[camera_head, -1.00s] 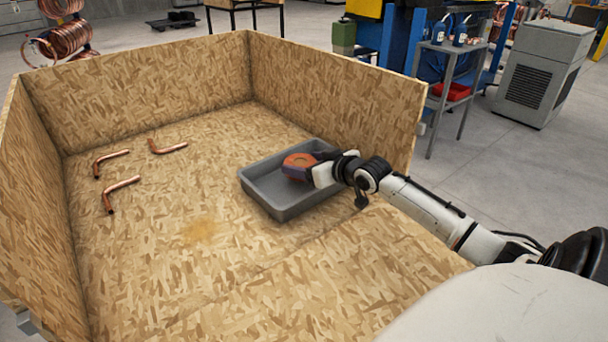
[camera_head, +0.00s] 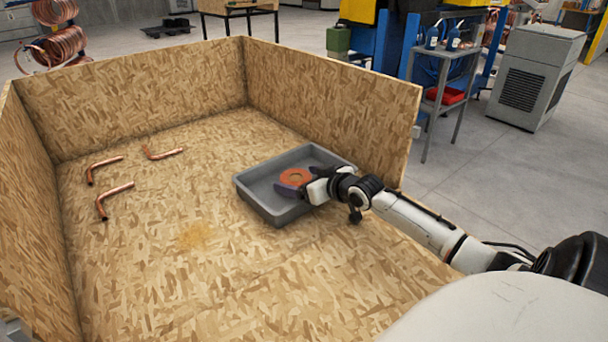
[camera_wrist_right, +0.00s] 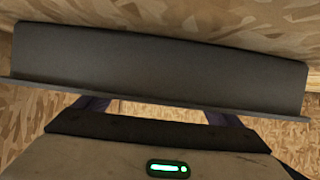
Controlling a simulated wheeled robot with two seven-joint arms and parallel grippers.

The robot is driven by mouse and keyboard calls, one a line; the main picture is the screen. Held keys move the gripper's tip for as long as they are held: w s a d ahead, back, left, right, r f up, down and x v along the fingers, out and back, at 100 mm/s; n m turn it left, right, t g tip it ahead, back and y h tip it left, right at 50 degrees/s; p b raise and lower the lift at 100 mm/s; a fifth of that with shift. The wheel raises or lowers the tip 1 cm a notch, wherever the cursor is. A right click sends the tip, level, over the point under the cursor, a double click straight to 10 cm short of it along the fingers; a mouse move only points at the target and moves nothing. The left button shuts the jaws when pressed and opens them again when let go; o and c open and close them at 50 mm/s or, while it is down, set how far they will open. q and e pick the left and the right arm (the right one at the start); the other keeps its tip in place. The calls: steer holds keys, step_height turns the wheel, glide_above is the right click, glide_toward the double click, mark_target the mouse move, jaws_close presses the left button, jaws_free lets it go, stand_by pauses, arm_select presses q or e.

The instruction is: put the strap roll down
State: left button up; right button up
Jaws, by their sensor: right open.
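The strap roll (camera_head: 293,176) is an orange ring lying in the grey tray (camera_head: 257,203), toward its right side. It looks roughly flat on the tray floor. My right gripper (camera_head: 302,183) reaches in over the tray's near right side, with its fingers beside the roll. Its jaws (camera_wrist_right: 160,108) are open; I cannot tell whether a finger still touches the roll. In the right wrist view the tray's grey wall (camera_wrist_right: 155,65) fills the upper part, and the roll is not visible there. My left gripper is out of view.
Several bent copper tubes, such as this one (camera_head: 113,200), lie on the left of the chipboard box floor. High chipboard walls (camera_head: 330,105) stand behind and to the left. The box floor (camera_head: 190,280) in front of the tray is clear.

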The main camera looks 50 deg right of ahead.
steer(key=p+v, duration=0.2)
steer(key=v, duration=1)
steer(key=shift+r, duration=0.1)
stand_by(1.1)
